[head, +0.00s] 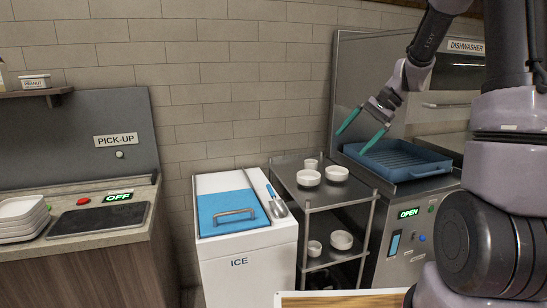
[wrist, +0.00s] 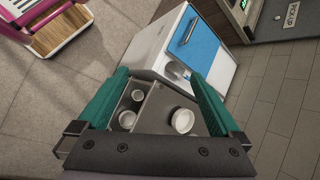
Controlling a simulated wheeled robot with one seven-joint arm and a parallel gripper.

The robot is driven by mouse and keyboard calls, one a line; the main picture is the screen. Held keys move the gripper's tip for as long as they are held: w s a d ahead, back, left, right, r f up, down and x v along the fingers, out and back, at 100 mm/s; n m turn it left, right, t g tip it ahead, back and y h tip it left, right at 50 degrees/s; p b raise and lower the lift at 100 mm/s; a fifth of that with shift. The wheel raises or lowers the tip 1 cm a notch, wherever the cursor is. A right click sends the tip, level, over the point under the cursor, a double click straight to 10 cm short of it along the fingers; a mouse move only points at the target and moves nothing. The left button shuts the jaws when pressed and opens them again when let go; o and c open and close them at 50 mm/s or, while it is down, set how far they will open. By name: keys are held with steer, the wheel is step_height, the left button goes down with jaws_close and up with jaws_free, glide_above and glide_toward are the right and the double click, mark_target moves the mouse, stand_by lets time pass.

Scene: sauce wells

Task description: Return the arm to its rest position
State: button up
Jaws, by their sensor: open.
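My gripper (head: 364,130) hangs at the end of my raised arm in the head view, in front of the dishwasher and above the front left of its blue rack. Its two teal fingers are spread apart with nothing between them. In the wrist view my gripper (wrist: 158,95) also shows open, with the metal cart and its white bowls well beyond the fingers. The gripper touches nothing that I can see.
The dishwasher (head: 350,75) holds a blue rack (head: 432,169). A metal cart (head: 333,200) carries several white bowls on two shelves. A white ICE bin (head: 235,262) with a blue lid stands left of it. The PICK-UP counter (head: 80,255) is further left, with stacked plates (head: 22,215).

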steer(key=s+r+n+t+h, duration=0.2)
steer(key=s+r, duration=0.4)
steer(key=s, duration=0.4)
steer(key=s+d+r+n+t+h, duration=0.1)
steer(key=s+r+t, duration=0.4)
steer(key=s, duration=0.6)
step_height(320, 180, up, 3)
steer(key=shift+d+f+n+h, duration=0.2)
steer(key=shift+n+h, duration=0.3)
steer(key=shift+h, duration=0.7)
steer(key=shift+s, duration=0.1)
